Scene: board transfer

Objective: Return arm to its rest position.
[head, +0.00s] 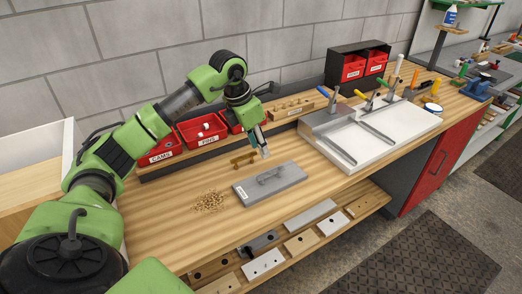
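My green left arm (137,137) reaches in from the left over the wooden workbench (165,225). My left gripper (265,153) points down near the back of the bench, behind a grey board (250,192) with a handle on top. The gripper looks apart from the board, and no held object shows in it. Its fingers are too small to tell whether they are open or shut. My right gripper is not in view.
Red bins (165,151) stand behind the arm. A small brass handle-like piece (244,159) lies left of the gripper. Wood chips (208,202) lie on the bench. A white fixture plate (395,128) with clamps stands right.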

